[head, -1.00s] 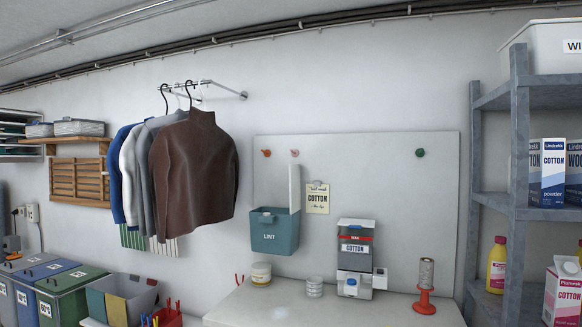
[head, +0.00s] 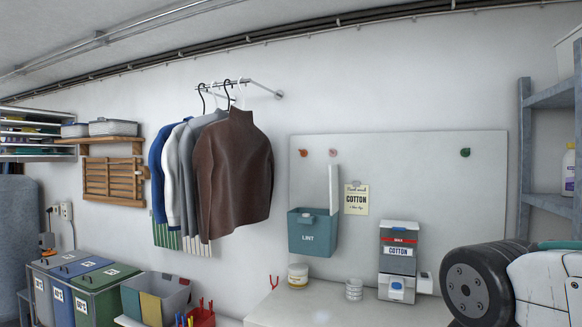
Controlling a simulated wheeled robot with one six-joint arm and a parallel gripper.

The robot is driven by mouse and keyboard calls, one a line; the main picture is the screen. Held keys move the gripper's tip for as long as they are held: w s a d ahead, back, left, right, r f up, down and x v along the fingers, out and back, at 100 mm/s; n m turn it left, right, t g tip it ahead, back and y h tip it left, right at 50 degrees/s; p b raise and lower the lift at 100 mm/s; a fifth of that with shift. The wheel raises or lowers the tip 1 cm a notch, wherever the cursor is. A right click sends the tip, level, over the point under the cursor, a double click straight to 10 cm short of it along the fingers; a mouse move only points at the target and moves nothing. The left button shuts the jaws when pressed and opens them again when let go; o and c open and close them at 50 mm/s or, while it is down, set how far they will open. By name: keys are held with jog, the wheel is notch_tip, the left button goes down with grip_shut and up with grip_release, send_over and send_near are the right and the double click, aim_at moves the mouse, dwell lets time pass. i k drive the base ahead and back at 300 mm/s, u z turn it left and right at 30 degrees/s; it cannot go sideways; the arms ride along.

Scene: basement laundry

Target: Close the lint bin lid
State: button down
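The lint bin (head: 313,237) is a teal box labelled LINT, mounted on the lower left of a pale wall board in the head view. Its lid (head: 334,188) is a white panel standing upright above the right side of the bin, so the bin is open. My gripper is not in view. Part of my arm shows at the lower right, well to the right of the bin.
Below the bin is a worktop (head: 268,308) with a jar (head: 298,275), a small white stack (head: 354,289) and a cotton dispenser (head: 397,262). Clothes (head: 232,170) hang left of the bin. A grey shelf (head: 550,97) stands at the right.

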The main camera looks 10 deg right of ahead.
aim_at(333, 169)
jog(key=u, duration=0.15)
jog(key=i, duration=1.4)
jog(key=z, duration=0.75)
